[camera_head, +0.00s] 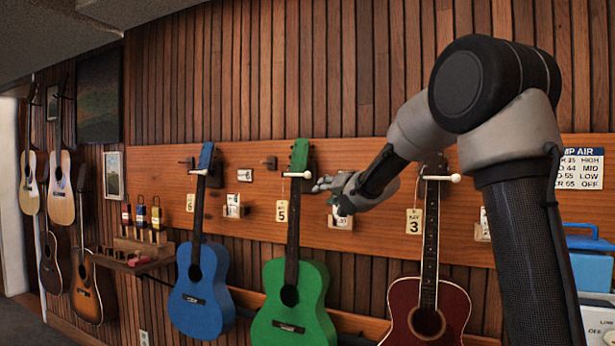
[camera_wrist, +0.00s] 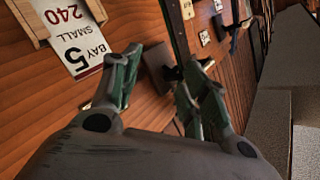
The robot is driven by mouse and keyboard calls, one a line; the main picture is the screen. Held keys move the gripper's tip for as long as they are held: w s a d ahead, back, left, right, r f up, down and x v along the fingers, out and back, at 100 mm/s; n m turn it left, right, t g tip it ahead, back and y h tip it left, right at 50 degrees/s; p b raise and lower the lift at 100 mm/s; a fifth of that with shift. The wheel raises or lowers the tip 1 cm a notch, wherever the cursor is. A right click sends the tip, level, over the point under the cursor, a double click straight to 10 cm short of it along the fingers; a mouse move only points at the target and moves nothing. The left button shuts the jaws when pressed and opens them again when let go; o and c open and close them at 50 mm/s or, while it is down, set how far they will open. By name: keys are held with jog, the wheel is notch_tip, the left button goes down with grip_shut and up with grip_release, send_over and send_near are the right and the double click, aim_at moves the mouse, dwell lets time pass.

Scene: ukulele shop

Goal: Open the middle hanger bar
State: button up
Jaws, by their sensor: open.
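The middle hanger bar (camera_head: 297,174) is a short bar with a white end, in front of the wooden wall board. It lies across the neck of the green guitar (camera_head: 292,305), which hangs upright below it. My gripper (camera_head: 326,190) is open, just right of the bar and slightly lower in the head view. In the wrist view my gripper's fingers (camera_wrist: 163,78) are spread, with a dark bracket block (camera_wrist: 160,67) seen between and beyond them. Nothing is clearly held. The fingers hide part of the bracket, and I cannot tell whether they touch it.
The blue guitar (camera_head: 202,285) hangs left, under its own bar (camera_head: 198,172). The dark red guitar (camera_head: 428,315) hangs right, under another bar (camera_head: 440,178). A tag (camera_head: 282,211) hangs beside the green neck. A price card (camera_wrist: 73,38) is close to my fingers.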

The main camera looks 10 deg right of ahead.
aim_at(310, 175)
jog(key=r, duration=0.1)
jog(key=a+r+m+t+y, duration=0.1)
jog(key=r, duration=0.1)
jog(key=a+r+y, duration=0.1)
jog(key=shift+w+a+r+m, duration=0.2)
jog(key=shift+w+r+m, duration=0.1)
jog(key=shift+r+m, duration=0.1)
jog(key=shift+t, duration=0.3)
jog(key=x, duration=0.7)
jog(key=shift+w+f, duration=0.1)
jog(key=shift+w, duration=0.05)
grip_shut()
